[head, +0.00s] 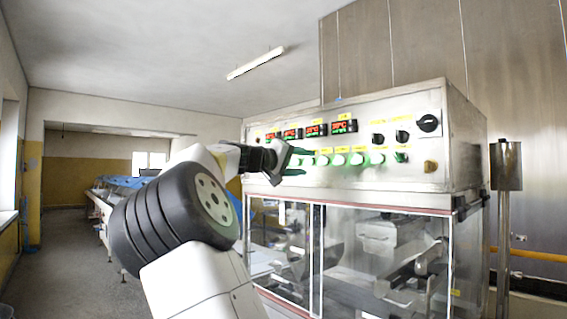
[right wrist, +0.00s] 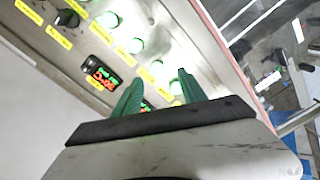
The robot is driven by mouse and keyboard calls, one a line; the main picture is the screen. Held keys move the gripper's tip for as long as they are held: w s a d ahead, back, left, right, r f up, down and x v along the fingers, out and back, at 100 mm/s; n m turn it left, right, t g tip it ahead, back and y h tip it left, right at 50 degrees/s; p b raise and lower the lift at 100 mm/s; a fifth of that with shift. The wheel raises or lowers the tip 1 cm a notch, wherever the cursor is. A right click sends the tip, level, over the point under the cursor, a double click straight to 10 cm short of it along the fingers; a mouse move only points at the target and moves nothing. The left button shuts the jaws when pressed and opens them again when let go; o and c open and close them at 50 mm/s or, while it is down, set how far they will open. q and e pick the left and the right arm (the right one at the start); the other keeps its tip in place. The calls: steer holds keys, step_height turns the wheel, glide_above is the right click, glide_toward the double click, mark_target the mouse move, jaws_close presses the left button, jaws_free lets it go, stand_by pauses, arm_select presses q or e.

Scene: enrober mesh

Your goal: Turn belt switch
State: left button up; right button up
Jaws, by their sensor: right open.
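The control panel (head: 375,172) is a steel box front with red and green displays, a row of lit green-white buttons (head: 357,158) and black knobs. Two small black knobs (head: 377,138) and a larger rotary switch (head: 428,123) sit at its right. The labels are too small to read, so I cannot tell which is the belt switch. My right gripper (head: 298,161), with green fingers, is open and empty before the left part of the button row. In the right wrist view its fingers (right wrist: 163,75) point at the panel, near a button. My left gripper is out of view.
Below the panel is a glazed machine housing (head: 385,250) with metal parts inside. A steel post with a box (head: 506,168) stands at the right. A conveyor with blue covers (head: 118,184) runs back at the left.

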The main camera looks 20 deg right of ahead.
mark_target(319, 161)
steer(key=x, duration=0.4)
steer(key=r+x, duration=0.1)
steer(key=x, duration=0.2)
steer(key=shift+w, duration=0.25)
steer(key=shift+c, duration=0.4)
jaws_close()
